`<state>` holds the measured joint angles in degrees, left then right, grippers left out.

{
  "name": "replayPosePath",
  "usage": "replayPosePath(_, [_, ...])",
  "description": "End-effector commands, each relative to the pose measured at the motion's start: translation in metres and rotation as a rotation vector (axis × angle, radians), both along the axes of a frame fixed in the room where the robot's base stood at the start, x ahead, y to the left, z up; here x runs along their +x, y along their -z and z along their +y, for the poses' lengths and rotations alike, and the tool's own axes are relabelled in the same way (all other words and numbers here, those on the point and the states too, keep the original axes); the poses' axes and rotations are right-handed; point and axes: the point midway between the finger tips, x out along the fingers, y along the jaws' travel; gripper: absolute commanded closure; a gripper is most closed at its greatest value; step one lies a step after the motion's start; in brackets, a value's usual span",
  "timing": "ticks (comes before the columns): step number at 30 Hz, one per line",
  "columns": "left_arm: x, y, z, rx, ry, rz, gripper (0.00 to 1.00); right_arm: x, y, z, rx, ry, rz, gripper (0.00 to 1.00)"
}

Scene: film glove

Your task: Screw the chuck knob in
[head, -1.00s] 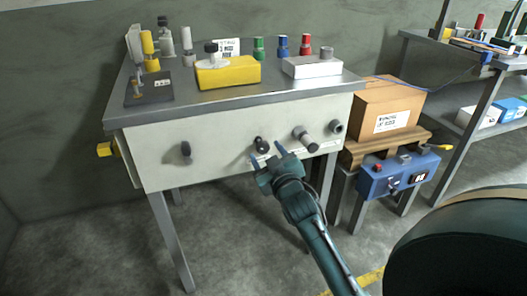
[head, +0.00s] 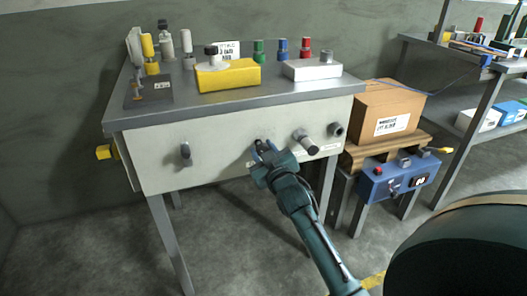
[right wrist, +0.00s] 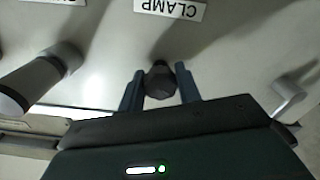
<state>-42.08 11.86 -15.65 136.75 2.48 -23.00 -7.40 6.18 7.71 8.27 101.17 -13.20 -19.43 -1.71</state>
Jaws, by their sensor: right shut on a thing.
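A small dark faceted knob (head: 259,143) sits on the pale front panel (head: 220,158) of the bench. In the right wrist view this knob (right wrist: 160,79) is between the two fingers of my right gripper (right wrist: 160,88), which is shut on it. In the head view my right gripper (head: 264,157) reaches it from below right and partly hides it. A label reading CLAMP (right wrist: 170,8) shows upside down near the held knob. A second label is cut off, so I cannot tell which knob is marked chuck. My left gripper is not in view.
A grey cylindrical knob (head: 306,141) sticks out just right of my gripper; a dark socket-like fitting (head: 336,129) is further right. A grey lever-like handle (head: 185,155) is to the left. A yellow block (head: 228,76) and white box (head: 311,69) stand on the benchtop.

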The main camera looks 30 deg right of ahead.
Motion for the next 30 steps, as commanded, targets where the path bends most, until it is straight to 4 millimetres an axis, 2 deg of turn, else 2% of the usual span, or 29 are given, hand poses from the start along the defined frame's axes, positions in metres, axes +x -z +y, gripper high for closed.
replayPosePath(4, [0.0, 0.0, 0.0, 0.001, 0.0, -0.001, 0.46, 0.0, 0.0, 0.0, 0.0, -0.001, 0.0, 0.89])
replayPosePath(14, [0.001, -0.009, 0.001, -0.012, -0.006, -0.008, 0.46, 0.0, -0.001, 0.0, 0.05, 0.0, -0.011, 0.89])
replayPosePath(20, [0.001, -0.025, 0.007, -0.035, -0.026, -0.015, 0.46, 0.0, -0.003, 0.001, 0.168, 0.001, -0.038, 0.89])
replayPosePath(30, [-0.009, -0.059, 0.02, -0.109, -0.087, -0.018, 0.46, 0.0, -0.004, 0.001, 0.47, 0.001, -0.111, 0.89])
